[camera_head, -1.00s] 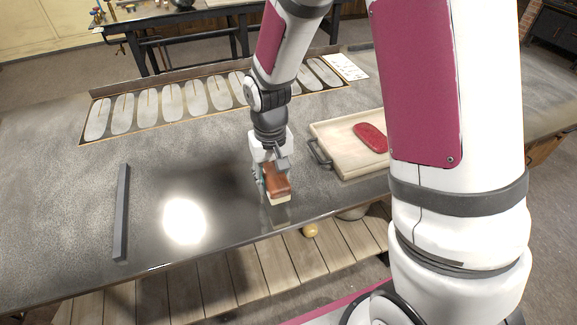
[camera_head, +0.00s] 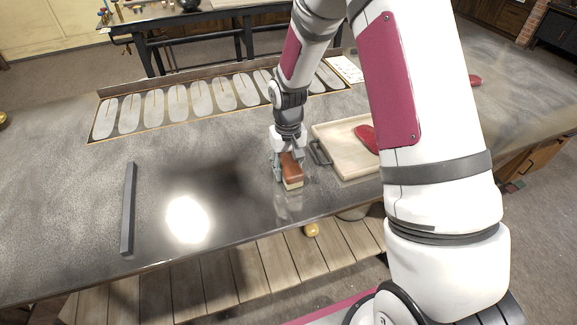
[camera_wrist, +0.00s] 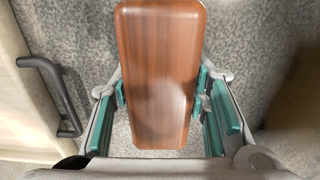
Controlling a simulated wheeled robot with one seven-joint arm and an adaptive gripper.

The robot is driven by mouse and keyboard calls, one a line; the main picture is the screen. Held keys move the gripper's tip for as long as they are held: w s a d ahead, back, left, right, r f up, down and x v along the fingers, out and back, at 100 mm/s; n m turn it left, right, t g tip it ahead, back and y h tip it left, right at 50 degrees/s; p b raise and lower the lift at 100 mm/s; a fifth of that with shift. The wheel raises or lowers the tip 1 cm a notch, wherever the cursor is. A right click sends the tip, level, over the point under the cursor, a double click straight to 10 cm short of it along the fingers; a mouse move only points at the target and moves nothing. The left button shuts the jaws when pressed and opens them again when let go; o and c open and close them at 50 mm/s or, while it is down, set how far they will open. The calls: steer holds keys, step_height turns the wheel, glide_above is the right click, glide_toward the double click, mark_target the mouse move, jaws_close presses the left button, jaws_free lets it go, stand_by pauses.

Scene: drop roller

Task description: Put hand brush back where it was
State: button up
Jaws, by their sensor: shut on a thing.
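The hand brush has a reddish-brown wooden back (camera_head: 291,166) with pale bristles under it. My gripper (camera_head: 287,164) is shut on the brush, over the grey worktop (camera_head: 80,200) and left of the tray. In the wrist view the brush's wooden back (camera_wrist: 160,75) lies between the teal finger pads of my gripper (camera_wrist: 160,98), which press on its two long sides. The bristles are hidden there. The brush is close to the worktop surface; I cannot tell whether it touches.
A pale wooden tray (camera_head: 345,163) with dark handles stands right of the brush, holding a red object (camera_head: 367,138) partly hidden by my arm. A dark grey bar (camera_head: 128,208) lies at left. A board with several grey sole shapes (camera_head: 200,98) lies along the back. The middle-left worktop is clear.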

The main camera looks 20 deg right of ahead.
steer(key=shift+f, duration=0.2)
steer(key=o, duration=1.1)
steer(key=shift+r, duration=0.1)
